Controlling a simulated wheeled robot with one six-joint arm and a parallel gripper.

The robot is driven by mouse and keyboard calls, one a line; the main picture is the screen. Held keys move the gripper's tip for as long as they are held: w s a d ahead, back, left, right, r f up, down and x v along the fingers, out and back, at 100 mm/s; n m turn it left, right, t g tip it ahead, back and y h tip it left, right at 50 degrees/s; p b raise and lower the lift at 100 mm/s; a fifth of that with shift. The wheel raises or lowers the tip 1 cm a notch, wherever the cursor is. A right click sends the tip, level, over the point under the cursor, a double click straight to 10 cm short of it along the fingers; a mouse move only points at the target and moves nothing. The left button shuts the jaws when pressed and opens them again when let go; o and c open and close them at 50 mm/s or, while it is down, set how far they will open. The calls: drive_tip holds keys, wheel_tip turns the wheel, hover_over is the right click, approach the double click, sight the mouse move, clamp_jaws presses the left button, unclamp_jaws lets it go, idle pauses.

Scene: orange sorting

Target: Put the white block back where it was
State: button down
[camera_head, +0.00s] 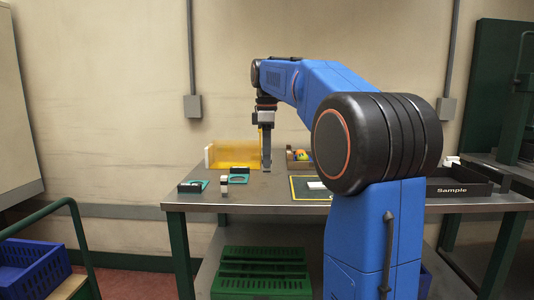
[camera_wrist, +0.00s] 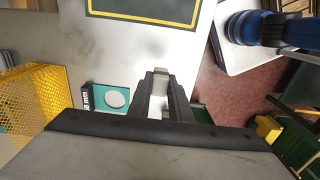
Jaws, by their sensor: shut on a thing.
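My gripper (camera_head: 266,167) points down over the middle of the table in the head view. In the wrist view my gripper (camera_wrist: 159,90) is shut on a white block (camera_wrist: 158,84), pale grey in the shade, which shows between the two dark fingers. In the head view the held block cannot be made out apart from the fingers. The gripper is right of a teal gauge plate (camera_head: 239,175) with a round hole. This plate, marked with a mm size, shows left of the fingers in the wrist view (camera_wrist: 113,98).
A small pale-topped piece (camera_head: 224,182) stands between the teal plate and a second teal plate (camera_head: 193,186). A yellow panel (camera_head: 235,153) stands behind. A yellow-edged dark mat (camera_head: 300,194) lies to the right. A black "Sample" tray (camera_head: 459,189) sits farther right.

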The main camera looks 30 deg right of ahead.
sight(266, 170)
drive_tip(key=shift+s+a+f, duration=0.1)
drive_tip(key=shift+a+f, duration=0.15)
drive_tip(key=shift+a, duration=0.05)
drive_tip(key=shift+f, duration=2.7)
drive_tip(key=shift+f, duration=0.6)
drive_tip(key=c, duration=1.2)
unclamp_jaws()
drive_tip(key=shift+o, duration=0.2)
drive_tip(key=shift+r, duration=4)
